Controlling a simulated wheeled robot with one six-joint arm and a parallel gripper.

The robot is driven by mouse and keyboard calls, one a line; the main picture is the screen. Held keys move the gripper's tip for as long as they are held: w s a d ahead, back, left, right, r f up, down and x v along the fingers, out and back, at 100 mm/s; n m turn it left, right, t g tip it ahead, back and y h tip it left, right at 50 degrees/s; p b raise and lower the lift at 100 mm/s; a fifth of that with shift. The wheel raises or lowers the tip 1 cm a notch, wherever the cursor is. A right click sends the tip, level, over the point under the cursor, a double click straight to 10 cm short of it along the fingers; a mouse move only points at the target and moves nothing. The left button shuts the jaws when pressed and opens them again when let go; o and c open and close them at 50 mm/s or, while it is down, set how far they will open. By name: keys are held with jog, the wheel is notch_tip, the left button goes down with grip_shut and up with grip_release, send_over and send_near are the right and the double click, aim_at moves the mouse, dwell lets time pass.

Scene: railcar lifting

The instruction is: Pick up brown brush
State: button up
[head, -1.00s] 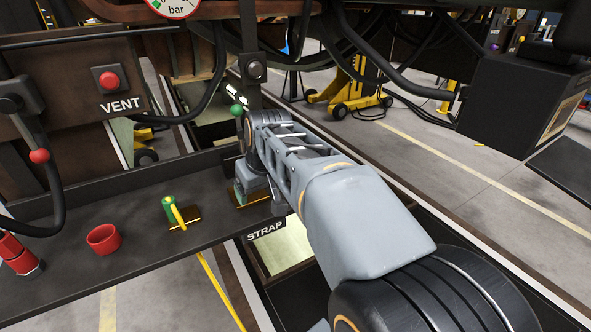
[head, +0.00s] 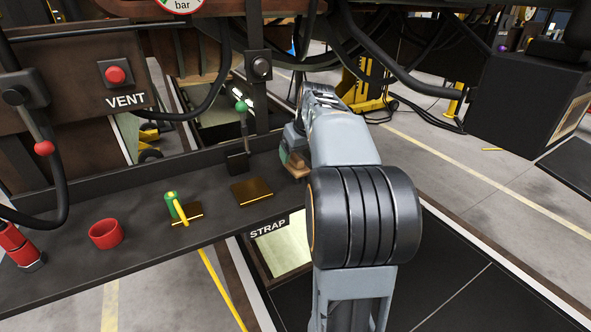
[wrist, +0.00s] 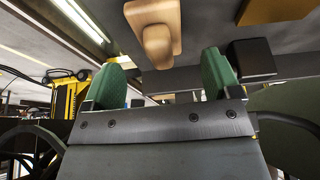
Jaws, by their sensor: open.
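The brown brush (wrist: 153,30) has a wooden, tan-brown body with a rounded raised part. In the wrist view it lies on the dark shelf, beyond the gap between my fingertips and slightly left of its middle. My gripper (wrist: 163,76) is open and empty, with two green finger pads apart. In the head view the brush (head: 298,168) shows as a small brown piece at the shelf's right end, partly hidden by my gripper (head: 290,150) and arm.
On the shelf (head: 140,215) are a brass plate (head: 251,192), a green-knobbed lever (head: 243,125), a green-and-yellow handle (head: 174,205) and a red cup (head: 106,233). Dark hoses and railcar parts hang above.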

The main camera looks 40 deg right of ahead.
aim_at(296, 157)
jog(key=shift+x, duration=2.95)
jog(key=shift+w+r, duration=0.1)
jog(key=shift+c, duration=0.3)
jog(key=c, duration=1)
jog(key=shift+r, duration=0.1)
jog(key=shift+r, duration=0.5)
notch_tip(296, 157, up, 2)
jog(key=shift+d+r+p, duration=0.1)
jog(key=shift+r+p, duration=0.1)
jog(key=shift+p, duration=0.1)
jog(key=s+d+r, duration=0.2)
jog(key=s+r, duration=0.1)
jog(key=s+d+r, duration=0.3)
jog(key=s, duration=0.1)
jog(key=s+d+r, duration=0.3)
jog(key=s, duration=0.1)
jog(key=shift+s+d+r, duration=0.1)
jog(key=shift+d+r, duration=0.05)
jog(key=shift+r, duration=0.05)
